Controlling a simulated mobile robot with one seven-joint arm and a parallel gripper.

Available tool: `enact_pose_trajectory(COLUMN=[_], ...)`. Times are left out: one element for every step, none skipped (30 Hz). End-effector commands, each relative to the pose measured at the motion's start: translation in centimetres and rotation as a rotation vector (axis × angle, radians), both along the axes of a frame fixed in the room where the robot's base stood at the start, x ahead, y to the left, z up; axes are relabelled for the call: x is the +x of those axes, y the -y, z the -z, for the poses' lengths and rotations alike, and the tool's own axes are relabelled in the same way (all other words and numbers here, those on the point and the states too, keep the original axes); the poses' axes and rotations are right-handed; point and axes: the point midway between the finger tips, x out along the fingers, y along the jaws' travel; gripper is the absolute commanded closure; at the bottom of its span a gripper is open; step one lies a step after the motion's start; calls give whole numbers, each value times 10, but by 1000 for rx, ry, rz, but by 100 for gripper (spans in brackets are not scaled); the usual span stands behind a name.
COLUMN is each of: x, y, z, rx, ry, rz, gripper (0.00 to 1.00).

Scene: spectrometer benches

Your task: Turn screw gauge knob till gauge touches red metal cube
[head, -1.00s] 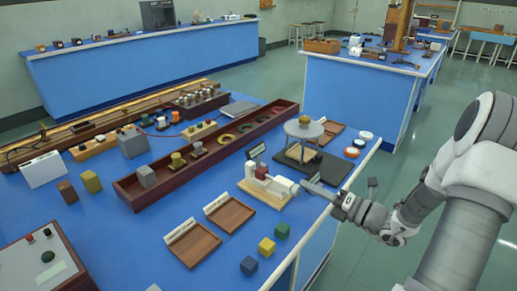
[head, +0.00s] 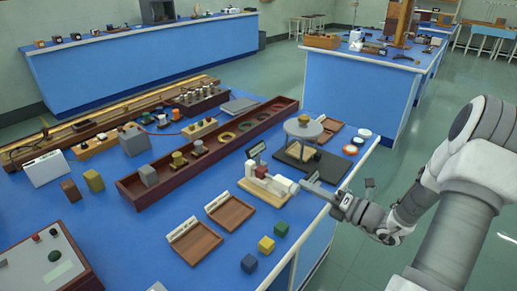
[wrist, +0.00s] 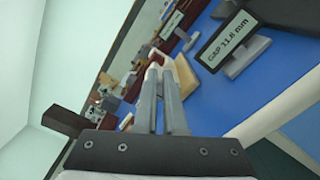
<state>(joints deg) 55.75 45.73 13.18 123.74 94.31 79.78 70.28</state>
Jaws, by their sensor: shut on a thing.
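The screw gauge (head: 270,182) is a white device on a light wooden base, near the right edge of the blue bench. A small red cube (head: 261,171) sits at its far left end; whether the gauge touches it is too small to tell. My gripper (head: 303,185) reaches in from the right and is shut on the knob at the gauge's right end. In the wrist view its two fingers (wrist: 158,72) close together at the pale gauge end, which they largely hide. A sign (wrist: 232,42) there reads "GAP 11.6 mm".
A black board with a round grey-topped stand (head: 303,130) is just behind the gauge. Two wooden trays (head: 231,214) lie to its front left. Blue, yellow and green cubes (head: 266,245) stand along the front edge. A long dark red trough (head: 175,180) lies further back.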

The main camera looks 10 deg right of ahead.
Motion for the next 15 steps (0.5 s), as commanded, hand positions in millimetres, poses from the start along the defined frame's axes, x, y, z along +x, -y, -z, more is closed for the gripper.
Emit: enact_pose_trajectory(x=[-3, -3, -3, -3, -3, -3, -3, -3, -3, -3, -3, -3, -3, -2, -2], y=[-8, -8, -8, -8, -8, -8, -8, -8, -8, -8, -8, -8, -8, -7, -7], z=[6, 6, 6, 6, 6, 6, 6, 6, 6, 6, 6, 5, 5, 4, 3], rx=[3, 3, 3, 3, 3, 3, 3, 3, 3, 3, 3, 3, 3, 3, 4], ry=[-14, -14, -14, -14, -14, -14, -14, -14, -14, -14, -14, -14, -14, -14, -14], rz=[-20, -20, -20, -20, -20, -21, -21, -21, -21, -21, -21, -21, -21, -21, -21], gripper=[100, 100, 100, 100, 100, 100, 100, 100, 100, 100, 100, 100, 100, 100, 100])
